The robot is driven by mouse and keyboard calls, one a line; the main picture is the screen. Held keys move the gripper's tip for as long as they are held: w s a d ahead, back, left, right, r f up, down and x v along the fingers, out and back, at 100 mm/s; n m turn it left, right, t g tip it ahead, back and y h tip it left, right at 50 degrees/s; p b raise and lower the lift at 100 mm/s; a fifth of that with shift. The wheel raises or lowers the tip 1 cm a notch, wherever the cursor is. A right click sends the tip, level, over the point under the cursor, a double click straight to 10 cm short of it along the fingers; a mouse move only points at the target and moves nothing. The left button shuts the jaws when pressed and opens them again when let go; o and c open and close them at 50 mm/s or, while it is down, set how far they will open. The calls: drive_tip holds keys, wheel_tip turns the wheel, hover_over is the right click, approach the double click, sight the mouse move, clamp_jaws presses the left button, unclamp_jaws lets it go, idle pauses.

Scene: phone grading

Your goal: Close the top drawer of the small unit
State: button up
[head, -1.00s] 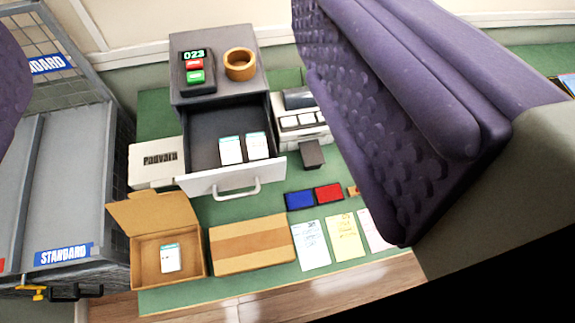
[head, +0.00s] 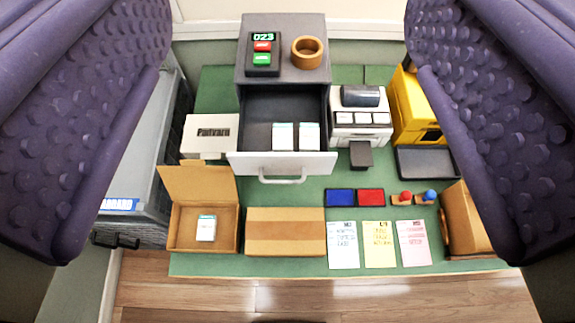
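The small grey unit (head: 324,83) stands at the back middle of the green table. Its top drawer (head: 250,165) is pulled out toward me, with a pale front and a bar handle (head: 283,178). Two white-and-teal boxes (head: 284,136) stand inside the drawer. My gripper (head: 288,135) shows as two purple, bumpy fingers at the left and right edges of the view. They are wide apart, with nothing between them close to me. The fingertips are apart from the drawer and handle.
On the unit are a counter with red and green buttons (head: 263,55) and a brown ring (head: 307,52). An open carton (head: 176,230) and a closed box (head: 284,249) lie in front of the drawer. A printer-like device (head: 345,118) stands right of it.

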drive_tip(key=f+m, duration=0.1)
drive_tip(key=f, duration=0.1)
drive_tip(key=w+f, duration=0.1)
drive_tip(key=f, duration=0.1)
drive_tip(key=w+f+m+g, duration=0.1)
drive_tip(key=shift+w+f+m, duration=0.15)
drive_tip(key=shift+f+m, duration=0.15)
drive_tip(key=shift+f, duration=0.1)
drive_tip(key=c, duration=0.7)
drive_tip(key=w+f+m+g, duration=0.1)
drive_tip(key=f+m, duration=0.1)
drive_tip(key=f, duration=0.2)
drive_tip(key=w+f+m+g, duration=0.1)
drive_tip(key=f+m, duration=0.1)
drive_tip(key=f, duration=0.3)
drive_tip(key=w+f+m+p, duration=0.1)
drive_tip(key=f+m, duration=0.1)
drive_tip(key=f, duration=0.3)
drive_tip(key=shift+a+g, duration=0.1)
drive_tip(key=shift+g, duration=0.3)
clamp_jaws()
drive_tip(key=s+f+m+g, duration=0.35)
drive_tip(key=f+m, duration=0.55)
drive_tip(key=f, duration=1)
drive_tip(key=w+a+r+b+x, duration=0.1)
drive_tip(key=b+x, duration=0.3)
drive_tip(key=x, duration=0.8)
drive_tip(key=shift+w+f+b, duration=0.2)
drive_tip(key=shift+w+b, duration=0.2)
drive_tip(key=shift+w, duration=0.1)
